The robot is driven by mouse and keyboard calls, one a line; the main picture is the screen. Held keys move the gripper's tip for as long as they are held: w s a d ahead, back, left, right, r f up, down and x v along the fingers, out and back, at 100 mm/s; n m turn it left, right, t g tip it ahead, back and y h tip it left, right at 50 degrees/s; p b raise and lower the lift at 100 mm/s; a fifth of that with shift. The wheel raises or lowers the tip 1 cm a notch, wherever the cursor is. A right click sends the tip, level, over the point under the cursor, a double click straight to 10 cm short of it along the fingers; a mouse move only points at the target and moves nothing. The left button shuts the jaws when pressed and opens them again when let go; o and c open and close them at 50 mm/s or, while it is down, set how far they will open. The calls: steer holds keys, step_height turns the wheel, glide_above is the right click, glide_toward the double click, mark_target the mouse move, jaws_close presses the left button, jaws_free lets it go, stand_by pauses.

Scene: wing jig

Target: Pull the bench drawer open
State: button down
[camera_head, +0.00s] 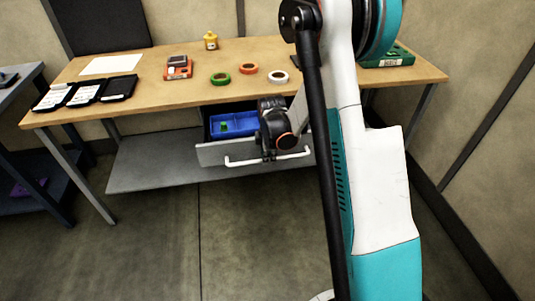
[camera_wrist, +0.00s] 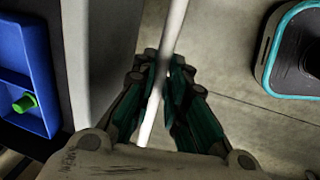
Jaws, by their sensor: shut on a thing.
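The bench drawer (camera_head: 215,154) is pulled partly out below the tabletop, with its grey front facing me. Its white bar handle (camera_head: 240,162) runs along the front. My gripper (camera_head: 268,157) is at the middle of the handle. In the wrist view, my gripper (camera_wrist: 158,90) has its two dark green fingers on either side of the white handle (camera_wrist: 174,25), shut on it. Inside the drawer is a blue tray (camera_head: 246,123) with a small green piece (camera_head: 224,126); the tray (camera_wrist: 40,60) and the green piece (camera_wrist: 25,103) also show in the wrist view. My arm hides the drawer's right part.
The wooden bench (camera_head: 140,100) bears black cases (camera_head: 85,91), an orange-grey device (camera_head: 178,68), tape rolls (camera_head: 249,69), a yellow bottle (camera_head: 211,41) and a green box (camera_head: 388,57). A grey lower shelf (camera_head: 150,165) lies beneath. The floor in front is clear.

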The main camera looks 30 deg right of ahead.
steer(key=shift+s, duration=0.1)
steer(key=c, duration=1.9)
jaws_free()
steer(key=shift+r, duration=0.1)
step_height(320, 180, up, 12)
steer(key=s, duration=0.2)
steer(key=shift+a+f, duration=0.2)
steer(key=shift+a, duration=0.15)
steer(key=shift+s, duration=0.1)
steer(key=s+a+r+m+t, duration=0.2)
steer(key=s+a+r+m, duration=0.55)
steer(key=s+r, duration=0.4)
steer(key=s+a+r+m+t, duration=0.1)
steer(key=s+a+m, duration=0.1)
steer(key=s, duration=0.4)
steer(key=s+a+r+m+t, duration=0.2)
steer(key=s+a+m, duration=0.1)
steer(key=s+m, duration=0.2)
steer(key=shift+s+y, duration=0.3)
steer(key=shift+s, duration=0.3)
